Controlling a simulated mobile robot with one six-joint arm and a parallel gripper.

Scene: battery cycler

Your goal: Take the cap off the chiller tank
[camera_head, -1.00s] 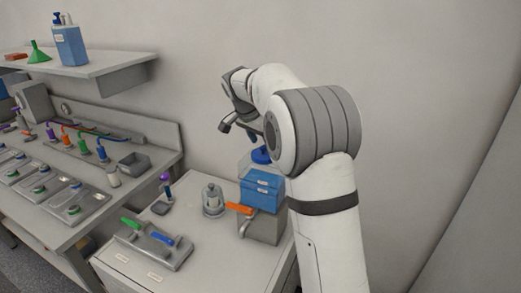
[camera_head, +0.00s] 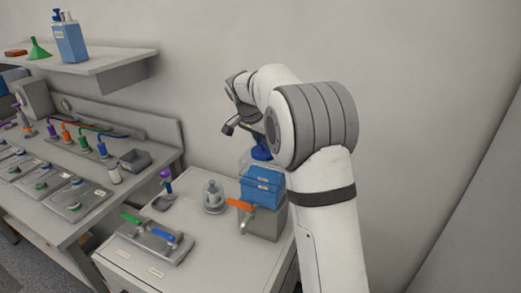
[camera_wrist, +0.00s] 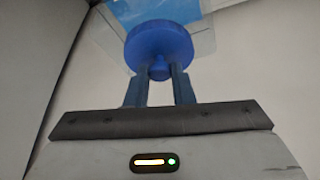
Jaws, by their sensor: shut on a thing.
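The chiller tank (camera_head: 262,187) stands on the cabinet top, with a clear upper part and a blue front above a grey lower box. Its round blue cap (camera_head: 261,153) is at the top of the tank, partly hidden by my arm. In the wrist view the cap (camera_wrist: 160,42) shows as a blue disc with a small knob. My gripper (camera_wrist: 160,73) is shut on that knob, with one finger on each side. Part of the clear tank (camera_wrist: 205,40) shows behind the cap. I cannot tell whether the cap is seated or slightly raised.
An orange-handled valve (camera_head: 240,205) sticks out at the tank's front. A wall is close behind.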

